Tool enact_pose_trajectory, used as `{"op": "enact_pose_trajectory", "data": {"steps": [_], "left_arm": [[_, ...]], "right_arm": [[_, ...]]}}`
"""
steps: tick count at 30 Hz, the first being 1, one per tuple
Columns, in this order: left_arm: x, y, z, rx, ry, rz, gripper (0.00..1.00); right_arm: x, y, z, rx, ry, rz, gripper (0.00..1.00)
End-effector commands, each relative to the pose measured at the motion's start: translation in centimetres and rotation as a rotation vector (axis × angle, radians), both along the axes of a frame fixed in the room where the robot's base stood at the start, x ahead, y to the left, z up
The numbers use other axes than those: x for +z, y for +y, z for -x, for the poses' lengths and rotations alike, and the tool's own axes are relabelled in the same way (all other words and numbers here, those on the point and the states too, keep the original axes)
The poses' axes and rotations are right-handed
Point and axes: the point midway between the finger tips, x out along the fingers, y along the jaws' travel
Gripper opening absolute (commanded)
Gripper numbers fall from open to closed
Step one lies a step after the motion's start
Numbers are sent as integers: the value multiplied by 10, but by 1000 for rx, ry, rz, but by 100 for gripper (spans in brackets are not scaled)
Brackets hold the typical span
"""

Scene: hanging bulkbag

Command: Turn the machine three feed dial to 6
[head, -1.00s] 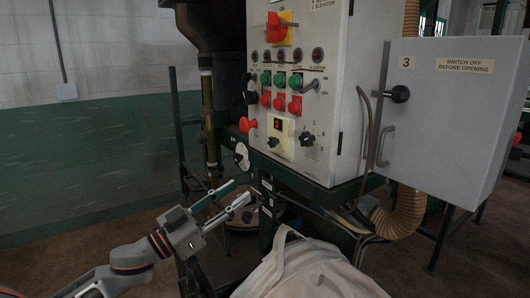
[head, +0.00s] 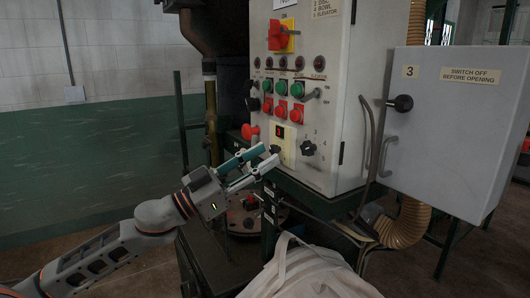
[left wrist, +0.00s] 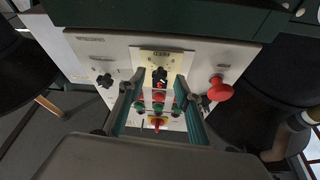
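The control panel (head: 330,40) carries two black dials low on its front. One black dial (head: 275,149) sits on a pale yellow plate (head: 289,156) below a small red display. The other black dial (head: 308,148), to its right, has numbers around it. In the left wrist view, upside down, that dial (left wrist: 160,74) shows between the open fingers (left wrist: 153,90); contact cannot be told. My right gripper is not in view.
A red mushroom button (head: 250,131) juts out left of the dials, near my fingers. Green and red buttons (head: 296,89) sit above. A grey cabinet (head: 440,130) marked 3 projects at right. A pale bag (head: 308,272) fills the lower front.

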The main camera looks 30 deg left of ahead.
Motion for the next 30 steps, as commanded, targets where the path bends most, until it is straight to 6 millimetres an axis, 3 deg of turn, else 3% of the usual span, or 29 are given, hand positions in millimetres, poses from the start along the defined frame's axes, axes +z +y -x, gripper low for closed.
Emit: {"op": "enact_pose_trajectory", "data": {"steps": [16, 17, 21, 30], "left_arm": [[5, -8, -11, 0, 1, -1, 34], [5, -8, -11, 0, 1, -1, 31], [5, -8, -11, 0, 1, -1, 0], [5, -7, -11, 1, -8, -14, 0]], "right_arm": [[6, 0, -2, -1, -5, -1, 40], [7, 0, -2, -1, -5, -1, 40], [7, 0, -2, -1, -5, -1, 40], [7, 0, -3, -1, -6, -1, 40]]}}
